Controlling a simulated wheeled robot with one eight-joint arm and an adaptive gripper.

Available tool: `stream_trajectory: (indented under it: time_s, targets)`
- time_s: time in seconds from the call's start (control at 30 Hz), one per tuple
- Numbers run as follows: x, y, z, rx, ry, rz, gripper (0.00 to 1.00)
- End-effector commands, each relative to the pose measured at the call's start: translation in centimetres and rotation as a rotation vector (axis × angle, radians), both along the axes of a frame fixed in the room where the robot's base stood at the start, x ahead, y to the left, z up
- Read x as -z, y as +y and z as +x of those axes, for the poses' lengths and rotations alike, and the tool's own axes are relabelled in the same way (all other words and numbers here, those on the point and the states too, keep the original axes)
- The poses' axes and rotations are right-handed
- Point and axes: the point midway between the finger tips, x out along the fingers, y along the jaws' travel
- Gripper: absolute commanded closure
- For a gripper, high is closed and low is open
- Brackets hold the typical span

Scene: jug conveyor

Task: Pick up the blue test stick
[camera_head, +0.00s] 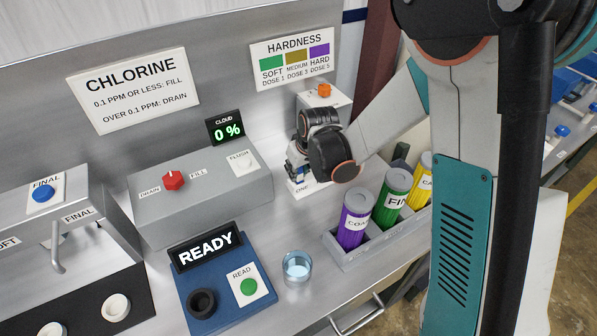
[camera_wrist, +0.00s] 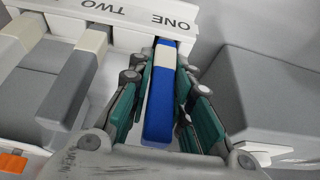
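The blue test stick (camera_wrist: 158,112) shows in the wrist view as a long blue bar with a pale band near its far end. That end meets the white rack (camera_wrist: 110,20) at the slot marked ONE. My gripper (camera_wrist: 167,65) has its teal-padded fingers on either side of the stick. The fingertips are close to its sides, but whether they touch it is unclear. In the head view my gripper (camera_head: 297,165) is low at the white dispenser (camera_head: 330,100) with the orange knob, and the arm hides most of the stick.
Grey pale-tipped sticks (camera_wrist: 75,80) stand left of the blue one, and a grey box (camera_wrist: 265,95) is close on the right. In the head view a tray (camera_head: 352,262) of coloured canisters, a glass beaker (camera_head: 297,268) and a blue reader (camera_head: 220,300) are nearby.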

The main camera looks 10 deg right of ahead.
Motion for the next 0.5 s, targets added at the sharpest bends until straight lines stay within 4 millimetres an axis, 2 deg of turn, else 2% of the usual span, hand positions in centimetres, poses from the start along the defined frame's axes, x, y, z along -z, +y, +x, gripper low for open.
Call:
stream_trajectory:
  time_s: [0.5]
  targets:
    - [-0.47,0.0,-0.01,0.0,0.0,0.0,1.0]
